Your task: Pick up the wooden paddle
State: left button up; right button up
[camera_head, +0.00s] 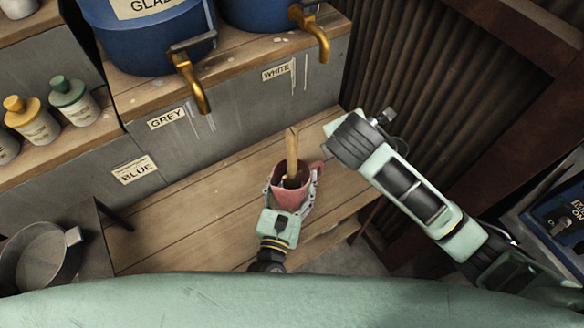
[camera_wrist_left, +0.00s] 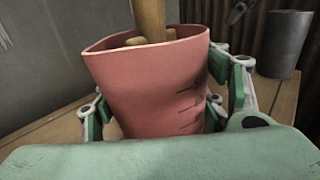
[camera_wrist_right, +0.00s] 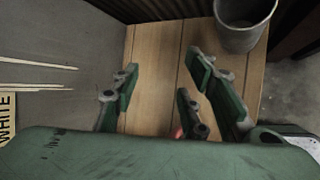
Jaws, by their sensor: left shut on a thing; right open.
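The wooden paddle (camera_head: 292,148) stands upright in a pink mug (camera_head: 289,196), its handle sticking up above the rim. In the left wrist view the paddle's shaft (camera_wrist_left: 150,20) rises out of the mug (camera_wrist_left: 150,85); its lower end is hidden inside. My left gripper (camera_head: 292,188) is shut on the mug, with a finger on each side of it, above the wooden bench. My right gripper (camera_wrist_right: 165,80) is open and empty over the bench. In the head view my right wrist is to the right of the paddle and its fingers are hidden.
Blue barrels (camera_head: 150,35) with brass taps (camera_head: 190,80) stand on a ledge behind the bench (camera_head: 180,210). A grey metal cup (camera_wrist_right: 245,22) stands beyond my right gripper. A metal pan (camera_head: 45,258) and paint bottles (camera_head: 75,100) are at left. Bare bench lies left of the mug.

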jog(key=s+a+r+n+t+h, duration=0.75)
jog(key=s+r+n+t, duration=0.2)
jog(key=s+n, duration=0.35)
jog(key=m+y, duration=0.3)
jog(key=y, duration=0.2)
send_near(290, 149)
jog(key=x, duration=1.1)
jog(key=shift+w, duration=0.15)
jog(key=shift+c, duration=0.2)
grip_shut()
